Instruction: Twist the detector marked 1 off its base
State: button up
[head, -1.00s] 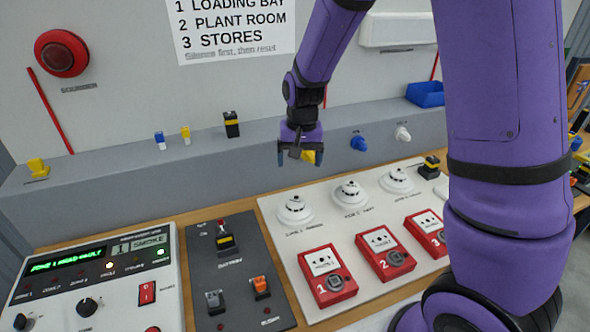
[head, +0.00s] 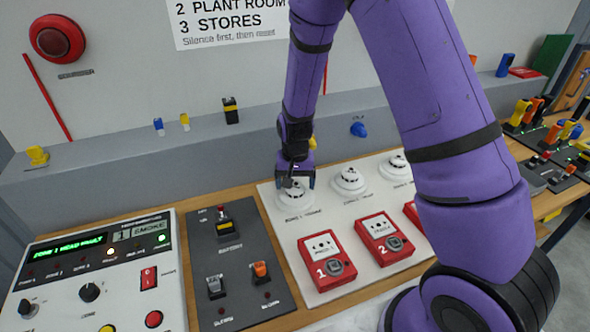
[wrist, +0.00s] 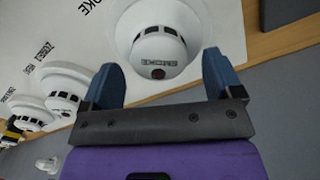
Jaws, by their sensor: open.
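The leftmost white round detector (head: 293,195) sits on the white panel, above the red call point marked 1; a blurred label starting with ZONE 1 is under it. In the wrist view this detector (wrist: 158,42) shows a stepped dome with dark slots and a dark red spot. My gripper (head: 295,181) is just above and behind it in the head view. Its two blue fingers (wrist: 160,78) are apart, with the near edge of the dome between their tips in the picture. I cannot tell whether they touch it. The detector is on its base.
Two more white detectors (head: 350,181) (head: 396,166) stand to the right. Red call points (head: 327,260) (head: 384,238) lie in front. A grey switch panel (head: 236,262) and the alarm panel (head: 92,290) are to the left. A grey ledge (head: 110,165) runs behind.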

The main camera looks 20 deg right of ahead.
jog(key=shift+f, duration=0.95)
jog(key=c, duration=1)
jog(key=shift+n, duration=1)
jog(key=shift+c, duration=0.2)
jog(key=shift+n, duration=0.8)
jog(key=shift+a, duration=0.1)
jog(key=shift+n, duration=1.1)
